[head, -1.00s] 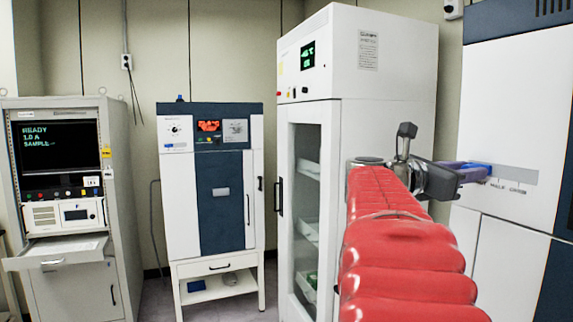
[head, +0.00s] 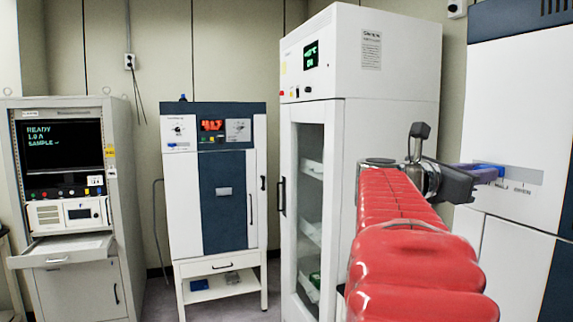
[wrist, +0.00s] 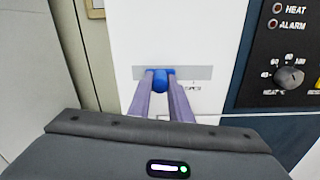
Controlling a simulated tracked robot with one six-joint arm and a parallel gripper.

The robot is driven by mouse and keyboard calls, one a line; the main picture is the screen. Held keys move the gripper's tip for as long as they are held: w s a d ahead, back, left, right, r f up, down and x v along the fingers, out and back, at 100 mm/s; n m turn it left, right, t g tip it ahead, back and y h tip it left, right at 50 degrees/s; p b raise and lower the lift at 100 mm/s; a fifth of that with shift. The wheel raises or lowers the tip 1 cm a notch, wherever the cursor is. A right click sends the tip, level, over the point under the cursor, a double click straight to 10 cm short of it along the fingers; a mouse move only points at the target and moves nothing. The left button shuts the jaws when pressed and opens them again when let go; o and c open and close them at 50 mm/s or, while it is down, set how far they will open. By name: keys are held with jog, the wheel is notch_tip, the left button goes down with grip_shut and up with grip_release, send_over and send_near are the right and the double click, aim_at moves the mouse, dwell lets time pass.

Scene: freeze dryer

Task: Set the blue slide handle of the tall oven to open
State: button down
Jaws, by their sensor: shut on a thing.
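The tall oven (head: 510,100) is the white and dark blue cabinet at the right edge of the head view. Its blue slide handle (wrist: 160,80) sits on a grey labelled strip (wrist: 200,73), left of the strip's middle in the wrist view. Small print lies just right of the handle, too blurred to read fully. My gripper (wrist: 161,88) is shut on the handle, one finger on each side. The gripper also shows in the head view (head: 485,174), reaching the strip from the left. The fingers hide part of the handle and strip.
A dial (wrist: 290,77) and HEAT and ALARM lamps are on a dark panel right of the strip. A tall white glass-door cabinet (head: 390,80) stands close beside my arm. A smaller oven (head: 222,200) and an instrument rack (head: 70,240) stand farther left.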

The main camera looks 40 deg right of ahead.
jog(key=s+a, duration=0.1)
jog(key=s, duration=0.3)
jog(key=s+a, duration=0.1)
jog(key=s, duration=0.1)
jog(key=shift+a, duration=0.3)
jog(key=c, duration=1.6)
grip_release()
notch_tip(320, 180, up, 10)
jog(key=shift+f, duration=0.1)
